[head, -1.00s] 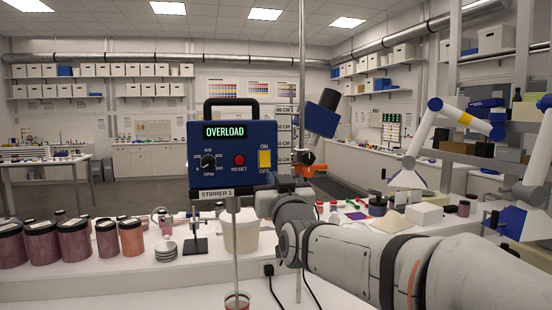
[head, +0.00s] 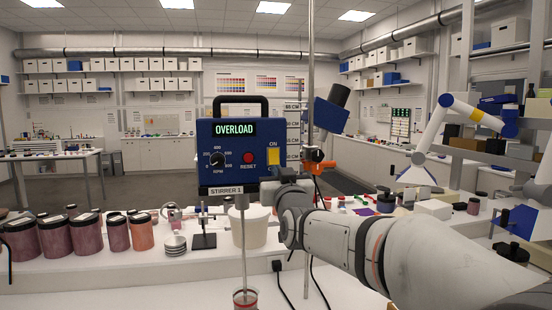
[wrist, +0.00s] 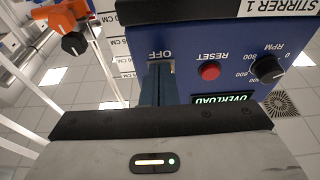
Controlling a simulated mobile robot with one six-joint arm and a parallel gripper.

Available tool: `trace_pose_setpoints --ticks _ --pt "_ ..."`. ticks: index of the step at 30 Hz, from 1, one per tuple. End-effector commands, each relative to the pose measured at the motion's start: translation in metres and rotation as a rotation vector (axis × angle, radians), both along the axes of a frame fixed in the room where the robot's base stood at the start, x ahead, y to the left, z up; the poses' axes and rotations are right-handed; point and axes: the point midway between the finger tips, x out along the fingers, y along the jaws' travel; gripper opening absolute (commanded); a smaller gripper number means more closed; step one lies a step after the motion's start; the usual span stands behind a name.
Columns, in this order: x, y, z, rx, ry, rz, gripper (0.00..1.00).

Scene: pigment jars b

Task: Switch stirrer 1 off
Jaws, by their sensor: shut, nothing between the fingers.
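Stirrer 1's blue control box (head: 217,176) stands in the middle of the head view, with a lit OVERLOAD display (head: 235,130), an RPM knob (head: 217,159) and a red RESET button (head: 247,159). The yellow switch (head: 273,156) is at its right, with ON above it; the OFF label is hidden there. My gripper (head: 268,181) is at the box's lower right, just below the switch. In the inverted wrist view, its blue fingers (wrist: 158,82) are together and empty, pointing at the OFF label (wrist: 159,54) and covering most of the switch. I cannot tell whether they touch it.
An orange clamp (head: 320,166) on the upright rod is close to the right of my gripper. A white tub (head: 250,228) stands below the box. Several pigment jars (head: 55,235) line the bench at left. The stirrer shaft runs down into a jar (head: 245,298).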

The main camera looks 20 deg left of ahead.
Motion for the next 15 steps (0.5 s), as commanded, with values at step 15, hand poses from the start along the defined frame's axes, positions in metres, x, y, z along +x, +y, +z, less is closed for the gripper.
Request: trace_pose_setpoints --ticks 15 --pt "-0.0016 -0.0017 -0.0029 0.001 -0.002 -0.001 0.0"
